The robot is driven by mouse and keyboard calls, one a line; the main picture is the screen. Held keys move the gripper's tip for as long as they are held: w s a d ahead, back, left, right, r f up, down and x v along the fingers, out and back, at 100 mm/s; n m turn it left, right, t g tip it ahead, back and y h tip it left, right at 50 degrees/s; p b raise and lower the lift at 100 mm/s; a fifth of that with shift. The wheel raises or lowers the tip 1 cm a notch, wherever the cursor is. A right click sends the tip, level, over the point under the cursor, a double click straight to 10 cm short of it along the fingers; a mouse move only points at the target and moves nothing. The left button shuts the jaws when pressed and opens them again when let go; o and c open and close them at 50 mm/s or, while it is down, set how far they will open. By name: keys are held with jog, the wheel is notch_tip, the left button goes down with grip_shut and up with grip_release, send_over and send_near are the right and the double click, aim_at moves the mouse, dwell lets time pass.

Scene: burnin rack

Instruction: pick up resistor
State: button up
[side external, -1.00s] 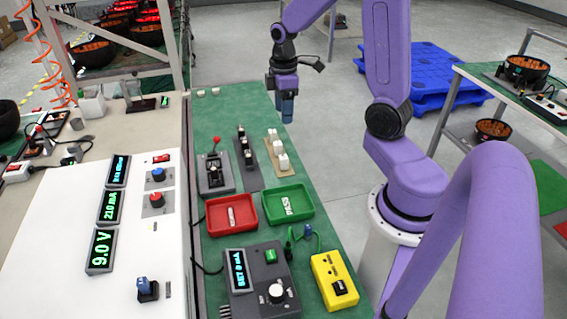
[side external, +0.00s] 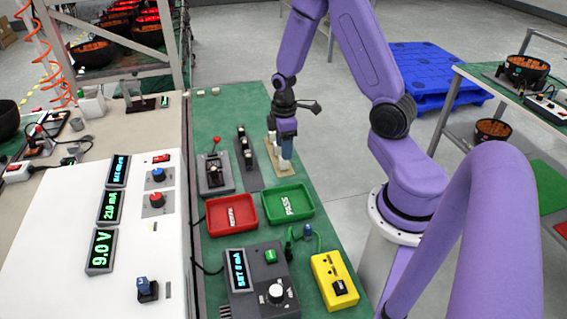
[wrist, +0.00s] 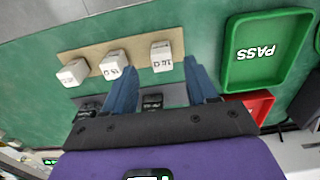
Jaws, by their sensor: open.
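Three white blocks with dark printed labels, which look like the resistors, stand in a row on a beige strip (wrist: 140,42). In the wrist view they are the left block (wrist: 73,72), the middle block (wrist: 115,64) and the right block (wrist: 161,57). My gripper (wrist: 160,72) is open and empty. The right block shows just beyond the gap between its fingertips; I cannot tell whether they touch it. In the side view my gripper (side external: 283,155) is over the strip (side external: 270,158) and hides most of the blocks.
A green PASS tray (side external: 288,217) and a red tray (side external: 210,222) lie nearer the camera. Left of the strip are a grey holder (side external: 246,170) and a grey switch box (side external: 215,185). A grey meter (side external: 290,300) and yellow box (side external: 325,290) stand in front.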

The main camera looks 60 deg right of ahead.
aim_at(283, 163)
jog(key=shift+a+f, duration=0.15)
jog(key=shift+f, duration=2.4)
jog(key=c, duration=1)
